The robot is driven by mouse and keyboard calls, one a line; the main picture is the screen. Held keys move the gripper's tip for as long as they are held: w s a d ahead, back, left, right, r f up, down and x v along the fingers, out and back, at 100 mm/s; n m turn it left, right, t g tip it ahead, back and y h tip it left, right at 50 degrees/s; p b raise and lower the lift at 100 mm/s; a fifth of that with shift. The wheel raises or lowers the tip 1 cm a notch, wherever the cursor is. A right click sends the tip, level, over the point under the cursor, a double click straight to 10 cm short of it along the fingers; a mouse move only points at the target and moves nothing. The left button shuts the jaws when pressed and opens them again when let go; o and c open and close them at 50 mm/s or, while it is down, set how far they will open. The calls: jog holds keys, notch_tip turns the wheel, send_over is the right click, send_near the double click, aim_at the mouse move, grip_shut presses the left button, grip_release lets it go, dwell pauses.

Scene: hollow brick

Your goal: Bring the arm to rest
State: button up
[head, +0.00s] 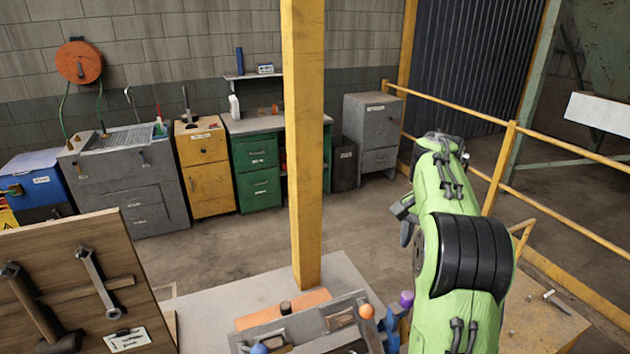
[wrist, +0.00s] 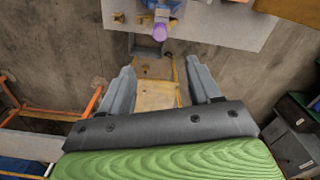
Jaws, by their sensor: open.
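My green arm (head: 455,250) rises on the right of the head view. Part of my grey gripper (head: 404,217) shows at the arm's left side. In the wrist view my gripper (wrist: 163,75) has its two grey fingers wide apart, with nothing between them. Through the gap I see a wooden surface well beyond the fingertips, and the gripper touches nothing that I can see.
A yellow post (head: 304,150) stands just left of my arm. A grey tray (head: 300,328) with tools and coloured handles is below. A wooden tool board (head: 70,270) is at the left, a yellow railing (head: 570,145) at the right. Cabinets line the back wall; floor between is clear.

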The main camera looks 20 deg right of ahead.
jog(key=s+a+r+n+t+h+b, duration=0.1)
jog(key=s+a+r+n, duration=0.15)
jog(key=a, duration=0.45)
jog(key=s+a+r+n+t+h+b, duration=0.1)
jog(key=s+a+n+b, duration=0.1)
jog(key=s+a+n, duration=0.35)
jog(key=s+a+f+n+t+y+b, duration=0.1)
jog(key=s+a+f+n, duration=0.2)
jog(key=s+a, duration=0.3)
jog(key=s+a+f+n+t+y+b, duration=0.1)
jog(key=s+a+f+n+t, duration=0.1)
jog(key=s+a+f, duration=0.4)
jog(key=shift+a+n+t, duration=0.3)
jog(key=shift+a+n, duration=0.2)
jog(key=shift+a, duration=0.35)
